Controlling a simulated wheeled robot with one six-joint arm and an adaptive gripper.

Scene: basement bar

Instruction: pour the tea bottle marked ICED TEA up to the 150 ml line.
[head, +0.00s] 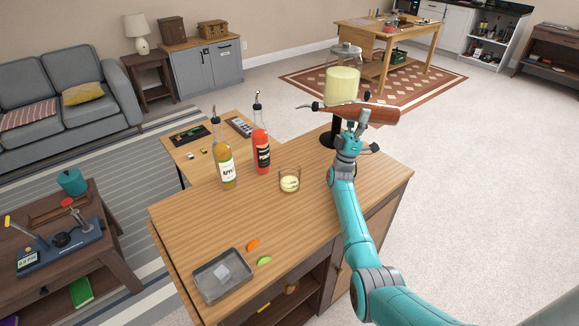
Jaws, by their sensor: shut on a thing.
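My gripper (350,132) is shut on a reddish-brown bottle (380,113) with a dark pour spout. It holds the bottle lying nearly level, with the spout pointing left, well above the counter. No ICED TEA marking can be read on it from here. A clear glass (289,180) stands on the wooden counter (220,240), to the left of and below the spout. It has something pale yellow low inside. Its measuring lines are too small to make out. No stream shows at the spout.
A yellow-green bottle (225,166) and a red bottle (261,145) stand left of the glass. A drink dispenser (343,84) with pale yellow liquid rises behind the held bottle. A metal tray (222,291), an orange wedge (253,245) and a green wedge (264,261) lie at the front.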

